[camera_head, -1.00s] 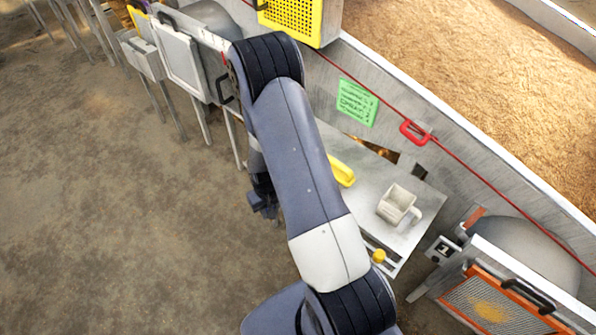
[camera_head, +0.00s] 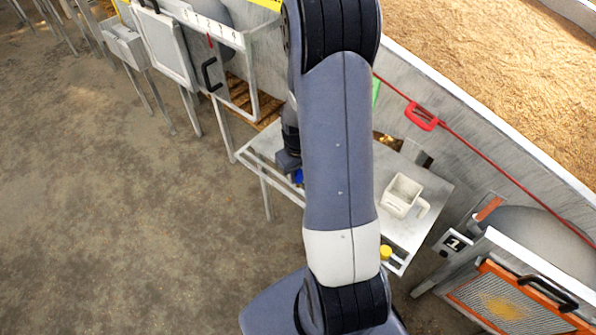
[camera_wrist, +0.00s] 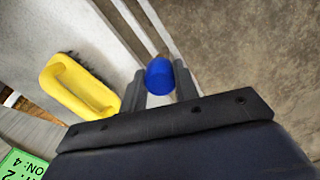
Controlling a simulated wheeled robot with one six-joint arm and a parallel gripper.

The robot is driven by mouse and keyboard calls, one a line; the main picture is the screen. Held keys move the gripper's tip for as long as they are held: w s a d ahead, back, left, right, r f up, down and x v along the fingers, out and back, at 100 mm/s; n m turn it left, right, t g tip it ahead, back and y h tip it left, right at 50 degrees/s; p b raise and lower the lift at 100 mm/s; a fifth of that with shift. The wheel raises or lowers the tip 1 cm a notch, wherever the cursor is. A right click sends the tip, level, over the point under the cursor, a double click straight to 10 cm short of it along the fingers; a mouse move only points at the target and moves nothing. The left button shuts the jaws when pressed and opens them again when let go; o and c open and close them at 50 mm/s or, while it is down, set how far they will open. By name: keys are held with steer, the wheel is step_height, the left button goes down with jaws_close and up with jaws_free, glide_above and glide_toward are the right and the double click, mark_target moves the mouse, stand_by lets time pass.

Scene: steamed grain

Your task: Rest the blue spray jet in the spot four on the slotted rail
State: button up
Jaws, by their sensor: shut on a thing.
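The blue spray jet (camera_wrist: 160,77) is between the two dark fingers of my gripper (camera_wrist: 160,88) in the wrist view, its round blue end showing. My gripper is shut on it. In the head view a small bit of blue (camera_head: 298,177) shows under my wrist at the left side of the metal table, mostly hidden by my arm. A pale slotted strip (camera_head: 398,268) runs along the table's front edge, with a yellow-topped piece at its right end. My arm covers much of this strip, and I cannot make out spot four.
A yellow-handled brush (camera_wrist: 75,88) lies on the table near my gripper. A white scoop (camera_head: 403,195) stands on the table's right part. A white panel with numbers (camera_head: 212,28) is at the upper left. An orange-framed sieve (camera_head: 510,295) stands at the lower right.

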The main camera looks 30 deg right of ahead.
mark_target(298, 187)
step_height(298, 187, down, 2)
steer(key=shift+f+b, duration=0.15)
steer(key=shift+b, duration=0.45)
steer(key=w+a+r, duration=0.8)
steer(key=a+r, duration=0.1)
steer(key=a, duration=0.1)
steer(key=s+d+f, duration=0.2)
steer(key=d+f, duration=0.1)
steer(key=s+d+f, duration=0.3)
steer(key=s+d+f+b, duration=0.1)
steer(key=s+d+f, duration=0.2)
steer(key=d+f, duration=0.1)
steer(key=shift+f+b, duration=1.9)
steer(key=shift+f, duration=0.3)
steer(key=o, duration=1)
steer(key=shift+o, duration=0.2)
steer(key=shift+r, duration=0.15)
